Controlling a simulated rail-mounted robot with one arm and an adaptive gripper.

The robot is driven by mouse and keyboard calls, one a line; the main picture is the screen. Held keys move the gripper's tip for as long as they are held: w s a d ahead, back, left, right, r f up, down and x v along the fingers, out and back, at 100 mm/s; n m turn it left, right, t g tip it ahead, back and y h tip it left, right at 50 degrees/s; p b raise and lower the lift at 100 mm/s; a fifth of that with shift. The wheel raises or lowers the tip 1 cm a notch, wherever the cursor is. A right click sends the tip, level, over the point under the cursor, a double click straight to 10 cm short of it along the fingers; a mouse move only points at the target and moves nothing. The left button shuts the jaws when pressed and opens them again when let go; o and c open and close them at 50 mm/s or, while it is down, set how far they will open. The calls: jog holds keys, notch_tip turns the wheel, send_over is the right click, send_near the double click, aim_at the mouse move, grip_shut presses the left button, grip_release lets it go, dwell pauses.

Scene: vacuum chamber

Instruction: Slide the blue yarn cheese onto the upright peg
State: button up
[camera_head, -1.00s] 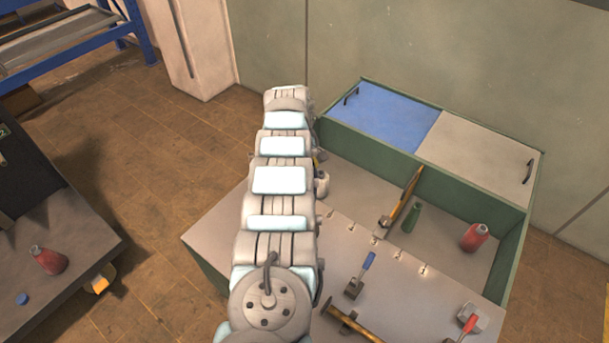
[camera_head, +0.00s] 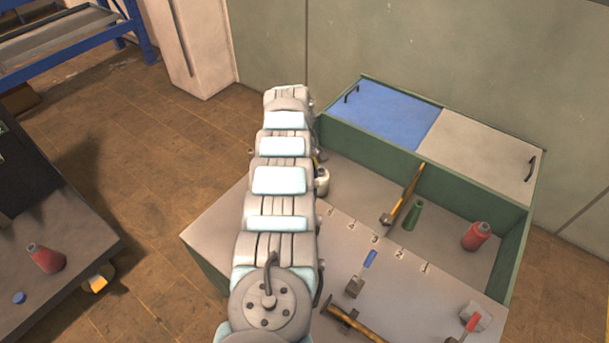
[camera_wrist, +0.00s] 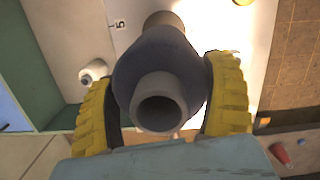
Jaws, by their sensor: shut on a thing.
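In the wrist view, my gripper (camera_wrist: 165,105) has its yellow ribbed fingers closed on the two sides of the dark blue yarn cheese (camera_wrist: 150,60). The cheese's hollow grey tube end (camera_wrist: 160,103) faces the camera. A grey-brown rounded piece (camera_wrist: 165,19) shows beyond the cheese's far side; I cannot tell whether it is the tube's other end or part of the peg. I cannot make out the upright peg for certain in either view.
A white spool-like object (camera_wrist: 93,72) lies left of the gripper. The green-walled bench (camera_head: 455,185) holds a hammer (camera_head: 402,195), a green bottle (camera_head: 412,216), a red bottle (camera_head: 476,237) and a blue-handled tool (camera_head: 362,274). A side table (camera_head: 75,280) stands left, across open floor.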

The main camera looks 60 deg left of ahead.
jog(key=shift+f+b, duration=1.85)
jog(key=shift+f, duration=0.3)
jog(key=shift+f+b, duration=2.35)
jog(key=shift+b, duration=0.2)
jog(key=shift+f, duration=0.1)
jog(key=shift+f+b, duration=0.55)
jog(key=shift+b, duration=0.1)
jog(key=o, duration=1)
jog(key=shift+r, duration=0.2)
jog(key=r, duration=0.7)
jog(key=s+a+r, duration=0.1)
jog(key=r, duration=0.3)
jog(key=shift+a+r, duration=0.1)
jog(key=shift+r, duration=0.25)
